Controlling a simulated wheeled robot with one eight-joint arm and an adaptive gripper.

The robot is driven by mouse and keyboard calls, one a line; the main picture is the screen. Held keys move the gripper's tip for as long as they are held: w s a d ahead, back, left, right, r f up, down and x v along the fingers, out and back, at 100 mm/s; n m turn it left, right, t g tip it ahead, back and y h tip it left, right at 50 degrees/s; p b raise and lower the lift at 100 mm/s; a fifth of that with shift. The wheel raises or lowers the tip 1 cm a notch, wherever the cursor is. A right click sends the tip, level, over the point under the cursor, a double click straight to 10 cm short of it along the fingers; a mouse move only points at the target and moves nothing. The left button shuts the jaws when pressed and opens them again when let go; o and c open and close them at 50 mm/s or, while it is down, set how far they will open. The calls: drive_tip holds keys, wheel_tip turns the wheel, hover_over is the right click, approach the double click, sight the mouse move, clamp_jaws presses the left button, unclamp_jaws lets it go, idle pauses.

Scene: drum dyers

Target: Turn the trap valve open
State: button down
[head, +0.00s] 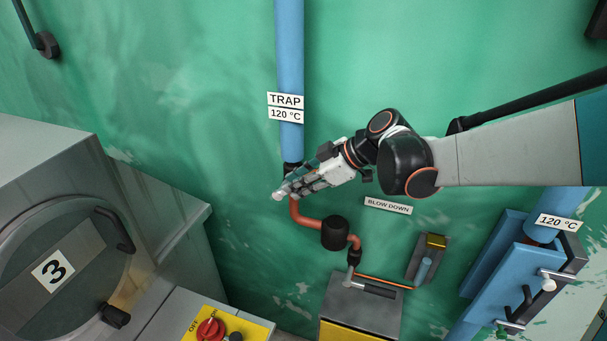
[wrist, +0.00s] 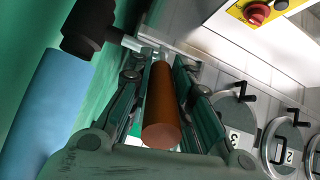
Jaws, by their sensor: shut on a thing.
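The trap line is a blue vertical pipe (head: 290,60) with a TRAP 120 °C label (head: 286,107), on the green wall. Its black valve body (head: 290,168) shows just under the pipe, partly hidden by my gripper (head: 284,190). In the wrist view the black valve body (wrist: 84,28) carries a grey stem (wrist: 132,42). An orange-brown cylindrical handle (wrist: 160,110) lies lengthwise between the two fingers of my gripper (wrist: 158,72). The gripper is shut on this handle. In the head view the handle is mostly hidden by the fingers.
A copper-coloured pipe (head: 308,223) runs below to a black trap body (head: 335,233) and a grey box (head: 362,302). A BLOW DOWN label (head: 388,205) is on the wall. A drum machine (head: 150,190) stands left; a red knob (head: 210,330) sits below. Blue pipework (head: 500,265) is right.

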drive_tip(key=a+h+p, duration=0.1)
drive_tip(key=r+g+h+p, duration=0.1)
drive_tip(key=h, duration=0.1)
drive_tip(key=w+a+r+h+p, duration=0.1)
drive_tip(key=shift+a+r, duration=0.1)
drive_tip(key=shift+a, duration=0.25)
drive_tip(key=a+h, duration=0.1)
drive_tip(key=g+h+p, duration=0.1)
drive_tip(key=h, duration=0.1)
drive_tip(key=shift+w+a+r+g, duration=0.15)
drive_tip(key=shift+w+a+g, duration=0.15)
drive_tip(key=shift+a, duration=0.1)
drive_tip(key=shift+w+a+g+h+p, duration=0.25)
drive_tip(key=shift+a+h+p, duration=0.2)
drive_tip(key=shift+h, duration=0.55)
drive_tip(key=c, duration=1.4)
unclamp_jaws()
drive_tip(key=shift+a, duration=0.1)
drive_tip(key=shift+c, duration=0.2)
